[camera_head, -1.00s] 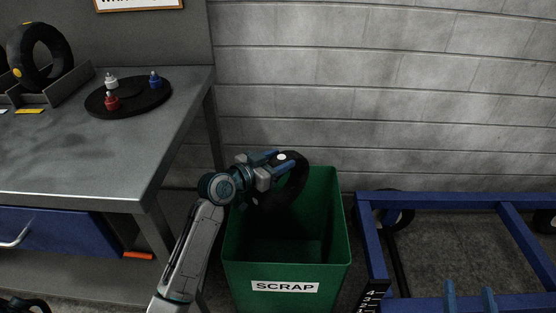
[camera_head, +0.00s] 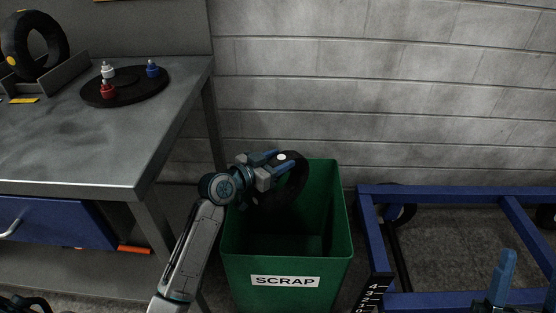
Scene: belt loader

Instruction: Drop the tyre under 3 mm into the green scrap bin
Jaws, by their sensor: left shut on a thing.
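The green scrap bin (camera_head: 240,270) stands on the floor with a white SCRAP label on its front. My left gripper (camera_head: 277,172) is shut on a black tyre (camera_head: 293,187) with a white dot. It holds the tyre over the back left part of the bin's opening. The tyre's lower part is dark against the bin's inside, so I cannot tell how far it reaches below the rim. Another black tyre (camera_head: 60,45), with a yellow dot, stands upright in a grey rack on the bench at the far left. My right gripper (camera_head: 503,290) shows only partly at the lower right edge.
A grey metal bench (camera_head: 120,150) stands left of the bin. On it lies a black round plate (camera_head: 125,95) with red, white and blue small pieces. A blue wheeled frame (camera_head: 440,190) stands close to the bin's right. A block wall is behind.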

